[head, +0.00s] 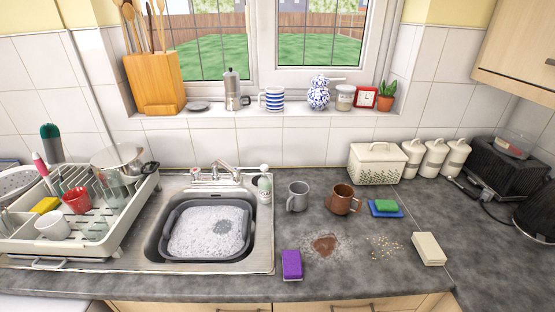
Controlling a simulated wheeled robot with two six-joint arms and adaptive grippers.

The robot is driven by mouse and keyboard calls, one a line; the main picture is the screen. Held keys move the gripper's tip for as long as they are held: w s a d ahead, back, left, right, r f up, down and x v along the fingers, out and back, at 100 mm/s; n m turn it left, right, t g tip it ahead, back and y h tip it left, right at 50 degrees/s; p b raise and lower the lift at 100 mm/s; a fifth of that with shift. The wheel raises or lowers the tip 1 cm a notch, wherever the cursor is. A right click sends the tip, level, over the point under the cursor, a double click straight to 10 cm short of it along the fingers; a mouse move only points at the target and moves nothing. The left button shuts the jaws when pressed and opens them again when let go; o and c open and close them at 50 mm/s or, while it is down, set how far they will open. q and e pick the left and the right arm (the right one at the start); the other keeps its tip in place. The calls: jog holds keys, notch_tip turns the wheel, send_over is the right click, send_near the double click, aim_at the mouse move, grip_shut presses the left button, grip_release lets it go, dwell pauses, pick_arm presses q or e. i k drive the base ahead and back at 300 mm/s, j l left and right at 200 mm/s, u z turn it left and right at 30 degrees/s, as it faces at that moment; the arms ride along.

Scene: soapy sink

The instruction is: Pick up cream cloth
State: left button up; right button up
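A cream block-shaped thing (428,247), which looks like the folded cream cloth, lies on the dark grey worktop at the right, near the front edge. Nothing touches it or covers it. Neither of my grippers shows in the head view.
A brown stain (325,245) and scattered crumbs (384,247) lie left of the cloth. A green sponge on a blue one (386,212), a brown mug (342,200) and a purple sponge (292,264) are nearby. The sink holds a foamy basin (178,252). A dish rack (85,240) stands left.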

aim_at(429, 251)
jog(key=z, duration=1.5)
